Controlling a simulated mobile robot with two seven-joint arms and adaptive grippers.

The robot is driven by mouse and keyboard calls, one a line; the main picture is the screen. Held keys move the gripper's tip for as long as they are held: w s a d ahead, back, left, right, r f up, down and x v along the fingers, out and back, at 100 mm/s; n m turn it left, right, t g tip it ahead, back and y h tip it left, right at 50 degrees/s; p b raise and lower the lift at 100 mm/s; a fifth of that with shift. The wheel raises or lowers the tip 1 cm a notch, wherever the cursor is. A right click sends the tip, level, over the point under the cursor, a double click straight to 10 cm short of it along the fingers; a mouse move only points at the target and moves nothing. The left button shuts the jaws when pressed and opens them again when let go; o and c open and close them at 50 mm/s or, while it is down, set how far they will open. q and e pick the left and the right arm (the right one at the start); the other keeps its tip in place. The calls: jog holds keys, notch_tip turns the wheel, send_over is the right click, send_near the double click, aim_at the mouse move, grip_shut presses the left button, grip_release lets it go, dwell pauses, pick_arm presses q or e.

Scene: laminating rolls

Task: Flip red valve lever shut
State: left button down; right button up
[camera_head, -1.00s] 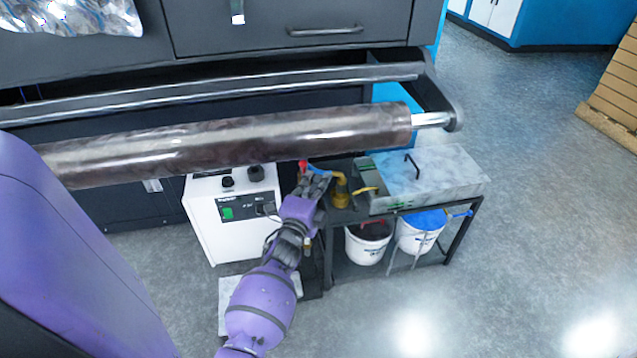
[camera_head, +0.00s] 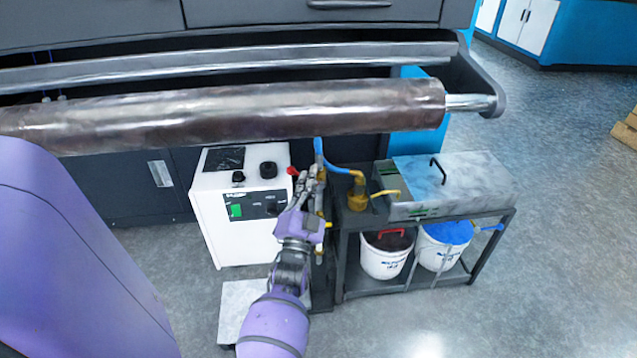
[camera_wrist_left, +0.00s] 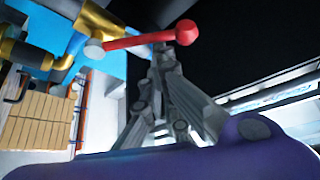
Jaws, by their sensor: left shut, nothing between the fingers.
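The red valve lever shows its red end (camera_head: 293,171) in the head view, beside the white machine and just left of my left gripper's fingertips. In the left wrist view the lever (camera_wrist_left: 135,42) lies nearly level across the picture, with a round red knob at its right end and a grey pivot at its left. My left gripper (camera_head: 309,173) is shut and empty. In the wrist view its fingers (camera_wrist_left: 165,55) overlap the lever close to the knob; I cannot tell if they touch. The gripper hides part of the valve in the head view. My right gripper is not in view.
A long dark roll (camera_head: 230,115) spans above the gripper. The white machine (camera_head: 240,235) stands left of it. Brass fittings (camera_head: 356,192) with a blue hose and a low metal bench (camera_head: 450,185) stand right, above two white buckets (camera_head: 385,262). Open floor lies farther right.

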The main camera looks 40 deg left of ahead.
aim_at(298, 174)
pick_arm(q)
jog(key=f+n+g+y+b, duration=0.1)
jog(key=n, duration=0.2)
jog(key=s+a+f+n+g+y, duration=0.1)
jog(key=n+y, duration=0.1)
jog(key=n, duration=0.1)
jog(key=s+f+n+g+y+b, duration=0.1)
jog(key=n+y, duration=0.1)
jog(key=n, duration=0.1)
jog(key=shift+a+b, duration=0.35)
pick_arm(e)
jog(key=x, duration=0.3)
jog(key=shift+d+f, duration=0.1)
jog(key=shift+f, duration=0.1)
